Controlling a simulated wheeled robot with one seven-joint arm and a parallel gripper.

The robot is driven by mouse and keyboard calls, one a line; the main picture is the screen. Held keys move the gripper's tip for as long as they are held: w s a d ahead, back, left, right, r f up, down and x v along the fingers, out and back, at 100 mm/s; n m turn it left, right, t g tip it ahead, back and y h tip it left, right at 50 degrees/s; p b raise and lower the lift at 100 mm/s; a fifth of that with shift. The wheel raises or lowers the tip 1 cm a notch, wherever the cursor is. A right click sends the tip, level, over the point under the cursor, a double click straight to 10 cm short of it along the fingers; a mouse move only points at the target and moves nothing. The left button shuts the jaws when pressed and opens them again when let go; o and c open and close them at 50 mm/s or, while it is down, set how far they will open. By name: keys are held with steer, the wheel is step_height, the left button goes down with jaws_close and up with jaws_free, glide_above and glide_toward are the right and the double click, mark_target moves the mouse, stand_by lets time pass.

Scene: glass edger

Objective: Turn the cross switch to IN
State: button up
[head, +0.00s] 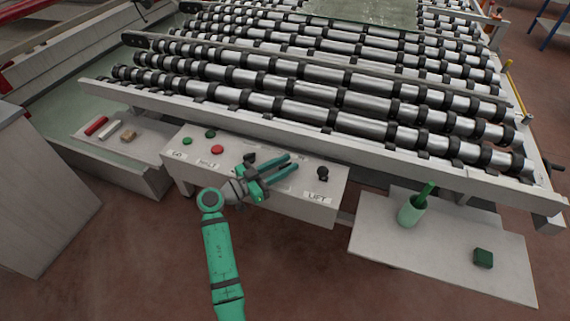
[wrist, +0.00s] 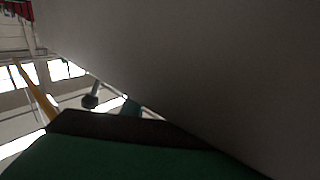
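The pale control panel (head: 318,212) runs along the front of the roller table. A black switch (head: 249,158) sits in its middle, partly behind my gripper; its label is hidden, so I cannot read its setting. Another black switch (head: 322,173) stands to the right, above a label reading LIFT. My green gripper (head: 293,162) is over the panel between these two switches, fingers pointing right, with a gap between them and nothing seen in it. I cannot tell whether it touches the panel. A dark knob (wrist: 91,101) shows in the wrist view beyond green and black parts of mine.
Green buttons (head: 187,141) and a red button (head: 217,149) are on the panel's left. The rollers (head: 340,120) lie behind it. A right side shelf (head: 380,244) holds a green cup (head: 411,211) and a dark green block (head: 483,258). A left ledge holds small bars (head: 96,126).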

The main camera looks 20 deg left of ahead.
steer(key=shift+s+r, duration=0.1)
steer(key=v, duration=1)
steer(key=shift+s+a, duration=0.25)
stand_by(0.4)
